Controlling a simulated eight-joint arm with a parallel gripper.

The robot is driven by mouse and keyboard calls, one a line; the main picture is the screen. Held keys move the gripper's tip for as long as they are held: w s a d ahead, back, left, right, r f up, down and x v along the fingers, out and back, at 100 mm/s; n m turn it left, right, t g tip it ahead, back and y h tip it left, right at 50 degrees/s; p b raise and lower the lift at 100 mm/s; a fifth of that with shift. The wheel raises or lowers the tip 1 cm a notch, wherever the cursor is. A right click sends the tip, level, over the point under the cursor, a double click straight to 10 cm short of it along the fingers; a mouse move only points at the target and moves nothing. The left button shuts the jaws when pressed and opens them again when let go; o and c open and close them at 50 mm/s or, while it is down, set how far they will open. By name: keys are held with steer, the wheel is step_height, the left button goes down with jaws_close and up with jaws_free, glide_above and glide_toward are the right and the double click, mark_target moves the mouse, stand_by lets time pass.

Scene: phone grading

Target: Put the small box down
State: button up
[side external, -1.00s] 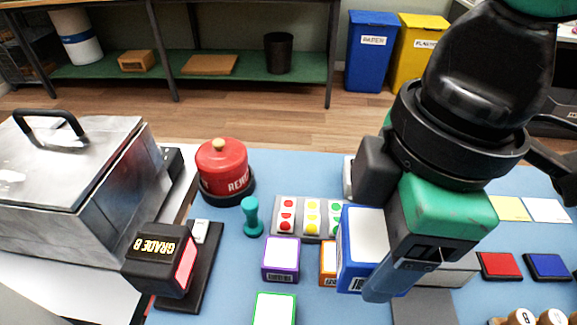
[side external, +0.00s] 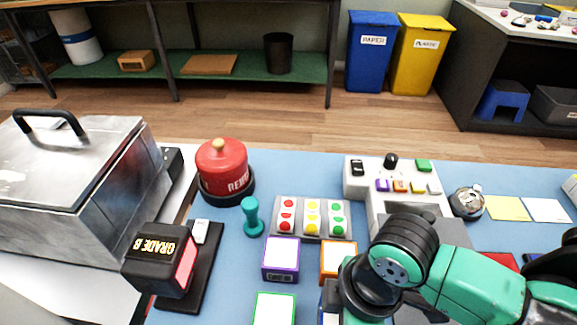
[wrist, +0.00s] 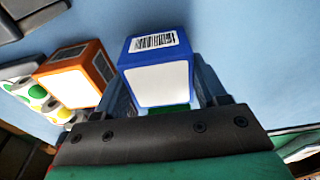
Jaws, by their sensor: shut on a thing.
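A small blue box (wrist: 158,84) with a white face and a barcode sits between the two fingers of my gripper (wrist: 165,95) in the wrist view. The fingers are closed against its sides. In the side external view my arm covers most of the gripper, and only a blue sliver of the box (side external: 326,300) shows at the lower middle. I cannot tell whether the box touches the blue mat (side external: 225,285).
An orange box (side external: 338,258) stands close beside the held box, with a purple box (side external: 281,258) to its left and a green box (side external: 274,310) in front. A button panel (side external: 313,220) and a teal stamp (side external: 252,215) stand behind. A grey console (side external: 368,178) is farther back.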

steer(key=shift+f, duration=0.35)
steer(key=shift+f, duration=0.1)
steer(key=o, duration=1.3)
step_height(320, 180, up, 12)
steer(key=d, duration=0.2)
steer(key=w+d+m+t, duration=0.3)
steer(key=d+m, duration=0.6)
steer(key=d, duration=0.4)
steer(key=w+d+m+t+h, duration=0.1)
steer(key=w+d+m+t, duration=0.3)
steer(key=d+m, duration=0.5)
steer(key=d, duration=0.5)
steer(key=shift+d+r, duration=0.2)
steer(key=shift+d, duration=0.1)
